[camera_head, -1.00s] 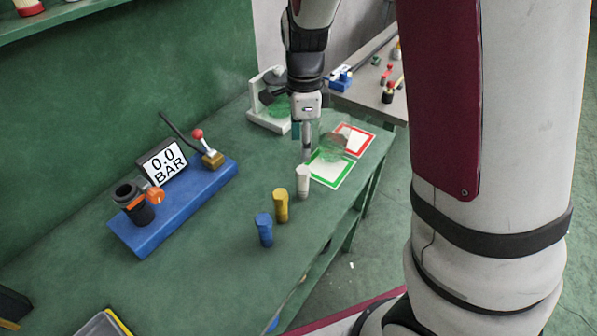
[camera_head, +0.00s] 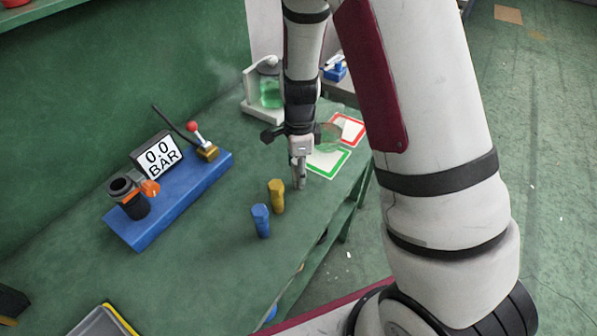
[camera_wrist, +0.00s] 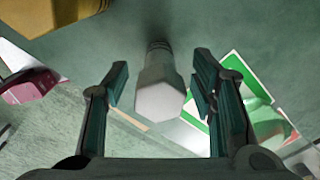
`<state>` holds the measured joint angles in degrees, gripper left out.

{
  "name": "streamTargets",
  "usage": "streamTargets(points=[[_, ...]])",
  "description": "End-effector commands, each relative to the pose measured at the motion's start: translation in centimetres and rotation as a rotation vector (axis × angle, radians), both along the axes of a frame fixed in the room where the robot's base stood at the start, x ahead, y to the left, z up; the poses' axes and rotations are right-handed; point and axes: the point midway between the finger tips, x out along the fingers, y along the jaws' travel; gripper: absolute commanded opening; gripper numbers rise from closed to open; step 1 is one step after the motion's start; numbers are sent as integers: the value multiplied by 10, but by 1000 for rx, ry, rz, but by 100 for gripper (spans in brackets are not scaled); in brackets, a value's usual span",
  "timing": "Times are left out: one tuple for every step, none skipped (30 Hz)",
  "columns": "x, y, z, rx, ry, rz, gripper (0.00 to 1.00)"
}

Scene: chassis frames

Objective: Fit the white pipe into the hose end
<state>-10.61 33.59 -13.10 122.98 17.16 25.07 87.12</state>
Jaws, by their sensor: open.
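The white pipe (camera_wrist: 160,92) shows in the wrist view, hexagonal head toward the camera and ribbed end away. It stands upright on the green table. My gripper (camera_wrist: 161,80) is open, with one finger on each side of the pipe and visible gaps between. In the head view my gripper (camera_head: 298,172) points down at the pipe's place and mostly hides it. The hose end (camera_head: 130,194), black with an orange clamp, stands at the left end of the blue base (camera_head: 180,200).
A yellow pipe (camera_head: 276,196) and a blue pipe (camera_head: 261,221) stand close by, nearer the camera. A 0.0 BAR gauge (camera_head: 158,156) and a red-knobbed lever (camera_head: 200,140) are on the blue base. Green-framed (camera_head: 330,163) and red-framed (camera_head: 350,129) cards lie behind the gripper.

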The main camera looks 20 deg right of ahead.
Motion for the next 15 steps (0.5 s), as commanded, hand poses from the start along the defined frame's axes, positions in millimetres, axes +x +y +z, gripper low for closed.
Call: streamTargets(points=[[0, 0, -1, 0, 0, 0, 52], [0, 0, -1, 0, 0, 0, 52], [0, 0, -1, 0, 0, 0, 52], [0, 0, -1, 0, 0, 0, 52], [0, 0, -1, 0, 0, 0, 52], [0, 0, -1, 0, 0, 0, 52], [0, 0, -1, 0, 0, 1, 47], [0, 0, -1, 0, 0, 1, 40], [0, 0, -1, 0, 0, 1, 31], [0, 0, -1, 0, 0, 1, 24], [0, 0, -1, 0, 0, 1, 18], [0, 0, -1, 0, 0, 1, 9], [0, 0, -1, 0, 0, 1, 2], [0, 0, -1, 0, 0, 1, 0], [0, 0, -1, 0, 0, 1, 0]])
